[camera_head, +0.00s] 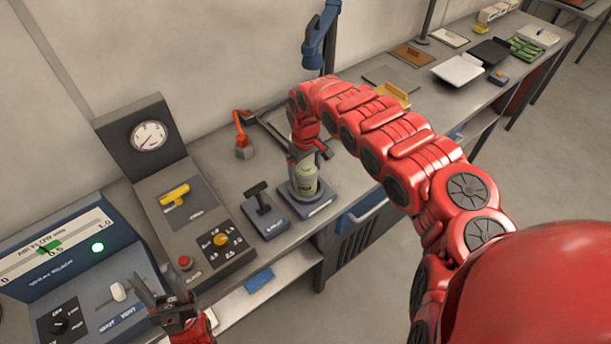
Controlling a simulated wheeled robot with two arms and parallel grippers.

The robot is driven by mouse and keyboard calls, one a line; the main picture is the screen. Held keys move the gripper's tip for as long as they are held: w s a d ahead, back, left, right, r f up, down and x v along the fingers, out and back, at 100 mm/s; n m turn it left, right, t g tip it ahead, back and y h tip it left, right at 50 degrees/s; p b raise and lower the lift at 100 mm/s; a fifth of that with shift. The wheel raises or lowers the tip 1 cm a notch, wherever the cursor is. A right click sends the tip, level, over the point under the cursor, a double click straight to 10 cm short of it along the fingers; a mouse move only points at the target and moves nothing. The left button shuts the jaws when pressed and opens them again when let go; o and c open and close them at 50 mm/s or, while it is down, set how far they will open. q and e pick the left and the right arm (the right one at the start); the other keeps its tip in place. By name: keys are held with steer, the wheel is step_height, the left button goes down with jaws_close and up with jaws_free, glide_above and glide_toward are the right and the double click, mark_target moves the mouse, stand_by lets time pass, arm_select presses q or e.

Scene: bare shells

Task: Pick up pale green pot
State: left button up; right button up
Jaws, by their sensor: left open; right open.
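The pale green pot (304,178) stands upright on a dark square base (318,208) on the grey bench. My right gripper (306,155) is just above and around the top of the pot, open; its fingers hide part of the pot's upper end. Whether the fingers touch the pot I cannot tell. My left gripper (168,300) is open and empty at the lower left, in front of the control panels and well away from the pot.
A lever box (264,212) stands just left of the pot's base. A gauge panel (150,137) and a blue airflow console (62,250) are further left. A red-handled tool (241,135) lies behind. Trays and boards (459,70) lie on the bench at the right.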

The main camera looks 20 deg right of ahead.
steer(key=shift+d+f+p, duration=0.1)
steer(key=shift+f+p, duration=0.4)
steer(key=shift+f, duration=1.2)
steer(key=shift+r, duration=0.1)
jaws_close()
